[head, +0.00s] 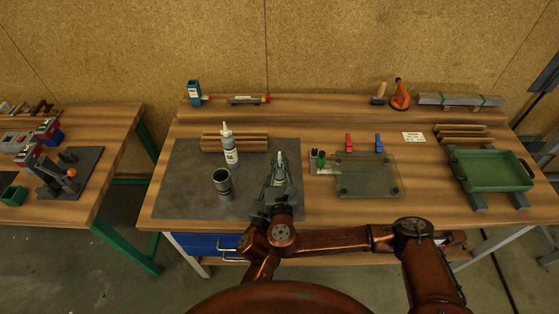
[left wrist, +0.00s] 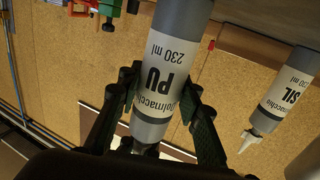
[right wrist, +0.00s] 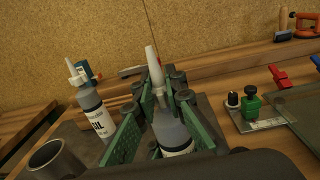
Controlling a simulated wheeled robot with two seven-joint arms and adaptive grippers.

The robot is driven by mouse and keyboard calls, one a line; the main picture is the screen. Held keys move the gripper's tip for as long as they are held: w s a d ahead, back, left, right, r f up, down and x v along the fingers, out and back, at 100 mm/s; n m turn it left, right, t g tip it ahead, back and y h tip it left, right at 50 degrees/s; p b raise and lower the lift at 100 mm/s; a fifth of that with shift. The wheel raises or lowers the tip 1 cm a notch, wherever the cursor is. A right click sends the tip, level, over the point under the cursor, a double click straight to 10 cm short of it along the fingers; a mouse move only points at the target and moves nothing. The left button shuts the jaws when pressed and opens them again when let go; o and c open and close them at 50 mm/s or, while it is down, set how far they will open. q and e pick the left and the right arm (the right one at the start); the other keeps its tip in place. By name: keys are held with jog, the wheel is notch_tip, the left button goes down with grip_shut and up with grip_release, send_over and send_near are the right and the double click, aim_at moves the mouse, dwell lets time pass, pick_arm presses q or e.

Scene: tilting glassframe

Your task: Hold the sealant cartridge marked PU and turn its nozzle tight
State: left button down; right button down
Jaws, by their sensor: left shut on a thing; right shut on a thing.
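The PU cartridge (left wrist: 172,60) is grey with a white label. In the left wrist view my left gripper (left wrist: 162,98) has its fingers on both sides of it, shut on its body. In the right wrist view the white nozzle (right wrist: 153,66) points up from the cartridge's grey shoulder (right wrist: 170,128). My right gripper (right wrist: 164,92) has its green fingers around the nozzle's lower part; the exact contact is partly hidden. In the head view my right gripper (head: 279,181) is over the grey mat and covers most of the cartridge.
The SIL cartridge (head: 230,150) stands on the grey mat (head: 182,190) left of my grippers. A dark open cup (head: 222,183) stands in front of it. Wooden strips (head: 252,145) lie behind. A glass plate (head: 367,178) and green tray (head: 490,170) are to the right.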

jog(key=shift+m+h, duration=0.8)
jog(key=shift+h, duration=0.4)
jog(key=c, duration=2)
grip_release()
jog(key=shift+o, duration=0.2)
jog(key=s+a, duration=0.1)
jog(key=s, duration=1.1)
jog(key=shift+a, duration=0.15)
